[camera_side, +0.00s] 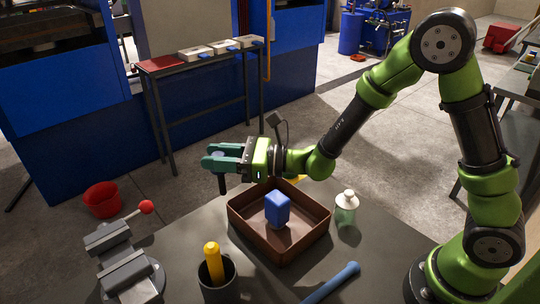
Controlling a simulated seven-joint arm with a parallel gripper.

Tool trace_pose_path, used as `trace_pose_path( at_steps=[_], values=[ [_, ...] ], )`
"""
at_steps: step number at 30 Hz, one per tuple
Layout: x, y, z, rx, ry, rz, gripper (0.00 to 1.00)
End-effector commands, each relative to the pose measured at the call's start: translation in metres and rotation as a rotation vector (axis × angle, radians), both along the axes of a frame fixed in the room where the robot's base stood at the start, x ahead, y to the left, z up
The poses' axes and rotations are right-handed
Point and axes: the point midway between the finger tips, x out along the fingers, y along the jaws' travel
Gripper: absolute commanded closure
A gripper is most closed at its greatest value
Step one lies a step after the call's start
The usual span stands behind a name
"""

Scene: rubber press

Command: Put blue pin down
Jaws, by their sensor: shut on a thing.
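My gripper (222,158) is at the left end of my arm, above the table's far left edge, with its teal fingers pointing left. It is shut on a slim, dark, upright pin (222,186) that hangs below the fingers, clear of the table. This looks like the blue pin, but its colour is hard to make out in shadow, and the fingers hide part of it. The brown tray (312,242) stands to the right of and nearer than the pin, with a blue block (277,209) inside it.
A grey vise (128,265) with a red-knobbed handle stands front left. A dark cup (219,284) holds a yellow-handled thing (212,258). A blue rod (332,283) lies at the front. A bottle (346,206) stands right of the tray. A red bucket (102,200) is on the floor.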

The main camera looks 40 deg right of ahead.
Motion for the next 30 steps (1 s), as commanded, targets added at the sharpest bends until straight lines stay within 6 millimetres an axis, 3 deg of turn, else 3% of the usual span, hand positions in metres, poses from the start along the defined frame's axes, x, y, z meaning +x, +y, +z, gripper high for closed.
trace_pose_path(
  at_steps=[1, 3, 9, 18, 30],
  values=[
    [-0.005, 0.025, 0.0, 0.001, 0.0, 0.021, 0.99],
    [-0.01, 0.049, 0.0, 0.001, -0.001, 0.034, 0.99],
    [-0.022, 0.086, -0.003, 0.0, 0.0, 0.051, 0.99],
    [-0.024, 0.092, -0.05, 0.0, 0.003, 0.054, 0.99],
    [-0.024, 0.091, -0.098, 0.0, 0.001, 0.053, 0.99]
  ],
)
